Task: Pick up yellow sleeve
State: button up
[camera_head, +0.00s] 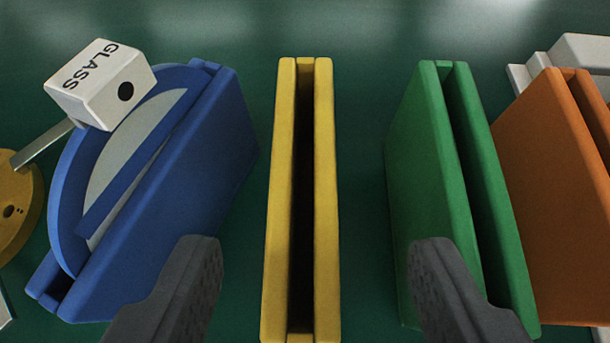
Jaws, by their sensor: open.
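The yellow sleeve (326,190) stands upright on the green surface in the middle of the picture. It is two thin yellow panels with a dark, narrow slot between them, and the slot looks empty. My gripper (317,270) is open, its dark left finger at the lower left and right finger at the lower right. The sleeve lies between the two fingers in the picture, with a gap on each side. I see no contact with it. The sleeve's near end is cut by the bottom edge.
Left stands a blue sleeve (175,215) with a grey-faced disc in it, and a white block marked GLASS (100,85) beside it. Right are a green sleeve (425,190) and an orange sleeve (550,200). A yellow round part (22,215) is at far left. Green surface is clear behind.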

aim_at(315, 250)
jog(key=shift+x, duration=1.6)
jog(key=shift+a+b+x, duration=0.15)
jog(key=shift+b+x, duration=0.4)
jog(key=shift+x, duration=0.75)
jog(key=shift+a+b+x, duration=0.1)
jog(key=shift+b+x, duration=0.45)
jog(key=shift+x, duration=0.75)
jog(key=shift+s+f, duration=0.1)
jog(key=shift+s, duration=0.05)
jog(key=c, duration=1.1)
